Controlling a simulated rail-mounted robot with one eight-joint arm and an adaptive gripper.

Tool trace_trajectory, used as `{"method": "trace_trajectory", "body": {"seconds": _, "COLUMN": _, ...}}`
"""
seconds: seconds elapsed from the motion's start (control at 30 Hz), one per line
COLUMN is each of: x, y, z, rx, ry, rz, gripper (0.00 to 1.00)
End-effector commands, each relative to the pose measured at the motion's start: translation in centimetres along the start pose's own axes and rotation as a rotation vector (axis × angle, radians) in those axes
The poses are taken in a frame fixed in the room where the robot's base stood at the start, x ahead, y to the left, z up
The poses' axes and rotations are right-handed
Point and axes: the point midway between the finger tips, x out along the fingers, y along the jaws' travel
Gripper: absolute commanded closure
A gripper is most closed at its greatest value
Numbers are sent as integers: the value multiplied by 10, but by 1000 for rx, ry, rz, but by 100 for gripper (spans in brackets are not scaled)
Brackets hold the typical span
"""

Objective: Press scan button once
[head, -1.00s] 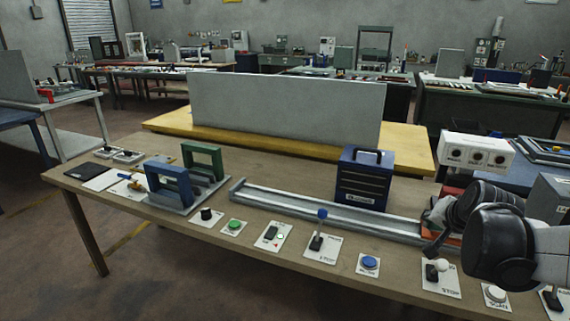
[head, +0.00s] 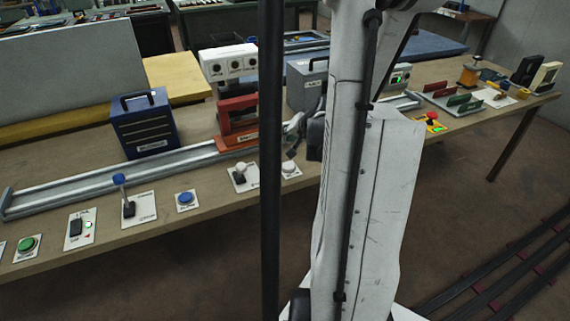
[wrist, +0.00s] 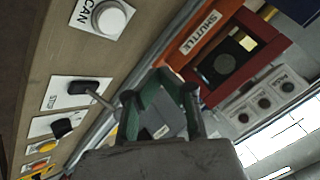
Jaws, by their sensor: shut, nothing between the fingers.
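The scan button is a round white button (wrist: 110,18) on a white plate with the letters "CAN" visible, at the top of the wrist view. In the head view the white button (head: 290,168) sits near the front edge of the bench, just left of my arm. My gripper (wrist: 165,84) is shut and empty in the wrist view. Its fingers are to the lower right of the button in that picture, apart from it. In the head view my arm hides most of the gripper, so its height above the bench cannot be told.
A lever plate (wrist: 62,94) is beside the scan plate, its rod running toward my fingers. An orange shuttle part (wrist: 197,38) and a metal rail (head: 90,191) lie behind the buttons. A blue button (head: 185,198) and a blue box (head: 144,124) are farther left.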

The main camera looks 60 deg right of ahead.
Motion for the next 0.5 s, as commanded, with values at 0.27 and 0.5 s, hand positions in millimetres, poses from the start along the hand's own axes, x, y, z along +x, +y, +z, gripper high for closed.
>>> {"method": "trace_trajectory", "body": {"seconds": 0.27, "x": 0, "y": 0, "z": 0, "rx": 0, "ry": 0, "rz": 0, "gripper": 100}}
{"method": "trace_trajectory", "body": {"seconds": 0.5, "x": 5, "y": 3, "z": 4, "rx": -1, "ry": 0, "rz": 0, "gripper": 100}}
